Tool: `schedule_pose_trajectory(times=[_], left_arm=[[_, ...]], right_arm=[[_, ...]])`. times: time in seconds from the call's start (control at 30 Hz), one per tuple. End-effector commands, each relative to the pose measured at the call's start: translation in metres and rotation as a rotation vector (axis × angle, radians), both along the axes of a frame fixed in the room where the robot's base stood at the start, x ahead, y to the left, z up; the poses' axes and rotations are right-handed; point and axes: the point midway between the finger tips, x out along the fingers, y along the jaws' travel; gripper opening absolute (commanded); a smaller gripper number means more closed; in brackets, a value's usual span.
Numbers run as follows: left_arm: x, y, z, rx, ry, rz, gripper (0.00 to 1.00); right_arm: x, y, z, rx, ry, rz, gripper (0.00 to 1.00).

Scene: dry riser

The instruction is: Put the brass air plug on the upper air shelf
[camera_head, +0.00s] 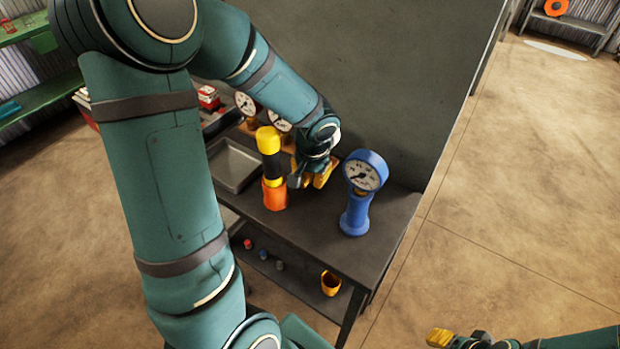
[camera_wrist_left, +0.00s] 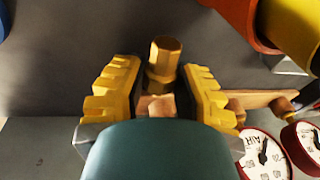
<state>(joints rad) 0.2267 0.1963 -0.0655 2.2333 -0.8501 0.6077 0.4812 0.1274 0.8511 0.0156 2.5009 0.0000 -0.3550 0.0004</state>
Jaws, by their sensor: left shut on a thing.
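My left gripper (camera_head: 314,178) is over the dark workbench, between the orange, black and yellow cylinder and the blue gauge. In the left wrist view, its yellow fingers (camera_wrist_left: 158,92) are shut on the brass air plug (camera_wrist_left: 165,58), a hexagonal golden piece standing up between them. The plug is hidden by the gripper in the head view. A wooden rail (camera_wrist_left: 262,101) runs behind the fingers, partly hidden; I cannot tell whether it is the upper air shelf. My right gripper (camera_head: 455,338) is low at the bottom right, away from the bench; its finger opening is unclear.
The cylinder (camera_head: 272,168) stands close left of my left gripper; the blue gauge (camera_head: 359,192) stands to its right. A metal tray (camera_head: 234,166) and white-faced gauges (camera_head: 245,103) are behind. A lower shelf (camera_head: 300,285) holds small caps and an orange cup (camera_head: 330,283). The bench's front is clear.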

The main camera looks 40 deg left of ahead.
Motion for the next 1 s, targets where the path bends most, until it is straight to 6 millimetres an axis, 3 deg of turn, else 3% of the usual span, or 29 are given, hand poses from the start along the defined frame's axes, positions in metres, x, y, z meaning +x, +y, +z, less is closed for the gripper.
schedule_pose_trajectory(times=[0.07,0.43,0.47,0.5,0.53,0.87,1.0], left_arm=[[0.0,0.0,-0.01,-0.001,0.0,0.0,0.0],[0.0,0.0,-0.013,-0.001,-0.002,0.0,0.0],[0.0,0.0,-0.013,-0.001,-0.001,0.0,0.36],[0.0,0.0,-0.012,-0.001,-0.001,0.0,0.51],[0.0,0.0,-0.012,-0.001,-0.001,0.0,0.55],[0.0,0.0,-0.011,-0.001,-0.001,0.0,0.55],[0.0,-0.001,-0.001,-0.001,-0.004,-0.001,0.55]], right_arm=[[0.001,0.0,-0.005,0.0,-0.002,-0.001,0.46],[0.001,0.0,-0.007,0.0,-0.003,-0.001,0.46],[0.002,0.0,-0.008,0.0,-0.004,-0.001,0.46],[0.002,0.0,-0.007,0.0,-0.004,-0.001,0.46],[0.002,0.0,-0.007,0.0,-0.004,-0.001,0.46],[0.001,0.0,-0.005,0.0,-0.003,-0.001,0.46],[0.0,0.0,0.0,0.0,-0.001,0.0,0.46]])
